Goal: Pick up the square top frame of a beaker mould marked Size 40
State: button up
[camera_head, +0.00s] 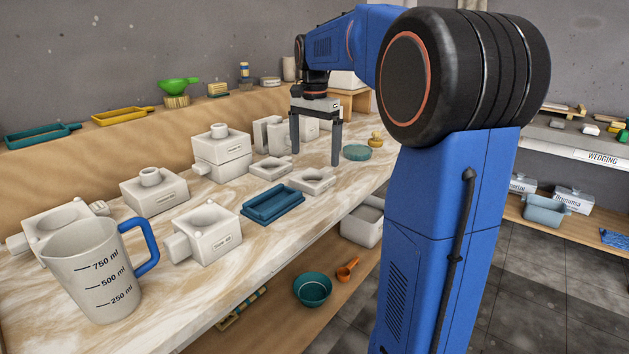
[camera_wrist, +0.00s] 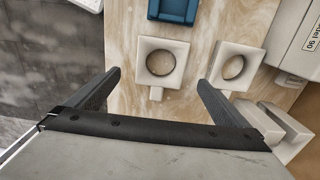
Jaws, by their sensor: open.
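Two low white square frames with round openings lie flat on the marbled table. The front one (camera_head: 312,189) is right of the blue tray; it shows in the wrist view (camera_wrist: 150,84) between my fingertips. The rear one (camera_head: 259,169) is nearer the wall, and in the wrist view (camera_wrist: 220,72) it is at the right finger. Each has a small tab. I cannot read a size on either frame. My gripper (camera_head: 315,157) is open and empty above them, fingers pointing down; the wrist view shows both fingers (camera_wrist: 159,78) apart.
A blue tray (camera_head: 273,203) lies beside the frames. White mould blocks (camera_head: 222,160) and a block whose label seems to read Size 40 (camera_head: 220,246) stand left. A large jug (camera_head: 85,268) is in front. Upright white pieces (camera_head: 267,135) stand behind my gripper.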

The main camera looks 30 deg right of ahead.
aim_at(315, 170)
jog(key=shift+w+d+f, duration=0.1)
jog(key=shift+f, duration=3.2)
jog(key=c, duration=1.3)
